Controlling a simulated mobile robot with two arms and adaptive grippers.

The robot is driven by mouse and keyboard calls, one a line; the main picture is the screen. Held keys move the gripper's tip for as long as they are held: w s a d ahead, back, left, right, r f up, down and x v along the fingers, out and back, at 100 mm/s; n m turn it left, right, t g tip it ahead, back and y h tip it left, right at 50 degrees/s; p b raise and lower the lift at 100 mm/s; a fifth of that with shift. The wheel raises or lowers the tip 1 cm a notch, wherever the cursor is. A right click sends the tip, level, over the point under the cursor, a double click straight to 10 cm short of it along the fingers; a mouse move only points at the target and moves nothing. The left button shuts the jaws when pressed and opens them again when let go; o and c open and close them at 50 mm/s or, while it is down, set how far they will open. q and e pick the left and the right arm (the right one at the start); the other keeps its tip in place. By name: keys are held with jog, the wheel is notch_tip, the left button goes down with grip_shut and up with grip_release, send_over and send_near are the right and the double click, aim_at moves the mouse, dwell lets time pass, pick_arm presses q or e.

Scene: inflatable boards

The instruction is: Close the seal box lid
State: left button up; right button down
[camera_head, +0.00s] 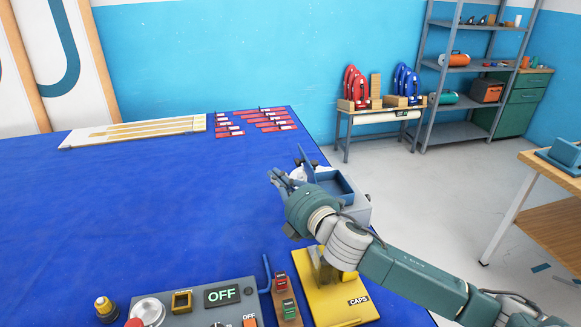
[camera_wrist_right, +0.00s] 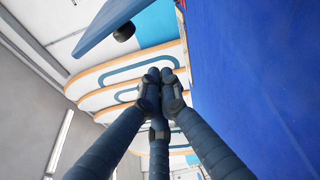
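The seal box (camera_head: 362,207) is a grey box with a blue inner tray at the right edge of the blue table. Its blue lid (camera_head: 304,160) stands raised on the box's left side, so the box is open. In the right wrist view a blue panel with a black round knob, seemingly the lid (camera_wrist_right: 112,22), shows at the upper left. My right gripper (camera_head: 279,178) is just left of the box and lid, over the table. In the wrist view its fingers (camera_wrist_right: 160,76) meet at the tips with nothing between them. My right forearm hides part of the box's front. My left gripper is not in view.
The blue table (camera_head: 130,215) is mostly clear at left. A yellow CAPS stand (camera_head: 330,300), a control panel (camera_head: 205,305) and switches are at the front. Red strips (camera_head: 265,118) and a pale board (camera_head: 135,132) lie at the back. A shelf rack (camera_head: 455,100) stands behind.

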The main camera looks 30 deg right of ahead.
jog(key=d, duration=0.2)
jog(key=d+r+p, duration=0.1)
jog(key=shift+s+d, duration=0.3)
jog(key=shift+d, duration=0.1)
